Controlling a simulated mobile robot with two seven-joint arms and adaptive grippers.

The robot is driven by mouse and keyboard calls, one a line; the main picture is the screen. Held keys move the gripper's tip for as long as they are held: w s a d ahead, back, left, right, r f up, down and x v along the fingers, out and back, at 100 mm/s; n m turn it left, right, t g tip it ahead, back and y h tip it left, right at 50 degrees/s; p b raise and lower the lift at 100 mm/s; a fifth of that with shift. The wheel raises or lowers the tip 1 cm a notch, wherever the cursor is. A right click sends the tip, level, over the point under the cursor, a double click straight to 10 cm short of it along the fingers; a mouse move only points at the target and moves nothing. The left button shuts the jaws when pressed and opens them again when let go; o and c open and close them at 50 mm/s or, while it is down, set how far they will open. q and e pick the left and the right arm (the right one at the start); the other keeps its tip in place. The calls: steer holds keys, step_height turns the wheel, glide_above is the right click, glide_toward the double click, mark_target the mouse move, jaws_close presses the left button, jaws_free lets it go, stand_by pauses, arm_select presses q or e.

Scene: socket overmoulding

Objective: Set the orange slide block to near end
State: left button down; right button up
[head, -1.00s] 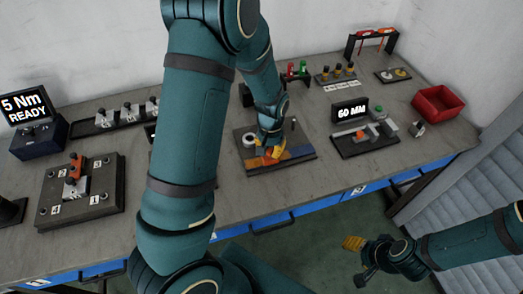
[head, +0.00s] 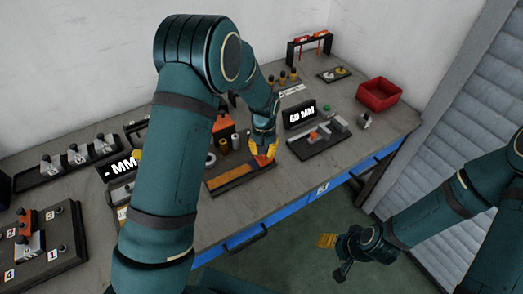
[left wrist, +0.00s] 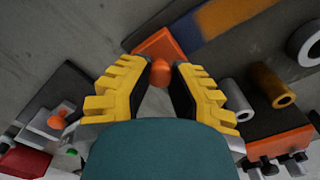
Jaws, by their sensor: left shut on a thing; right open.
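The orange slide block (head: 262,161) is at the right end of a long dark slide board (head: 212,194) with an orange strip, in the head view. In the left wrist view the block (left wrist: 157,43) lies beside the blue part of the strip, with its round orange knob (left wrist: 160,72) between the fingertips. My left gripper (head: 263,148) points down at that end; its yellow fingers (left wrist: 161,76) are shut on the knob. They hide part of the block in the head view. My right gripper (head: 328,241) is open and empty, off the table's front edge.
Several cylinders (head: 235,142) stand behind the board. The torque fixture (head: 65,240) is at left. Bare table lies between board and fixture.

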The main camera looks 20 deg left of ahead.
arm_select(q)
steer(key=c, duration=0.8)
jaws_free()
steer(key=shift+w+d+f, duration=0.1)
steer(key=shift+w+d, duration=0.15)
steer(key=shift+o, duration=0.2)
steer(key=shift+s, duration=0.1)
steer(key=shift+a+r, duration=0.1)
steer(key=shift+r, duration=0.1)
step_height(320, 180, up, 12)
steer(key=shift+f, duration=0.2)
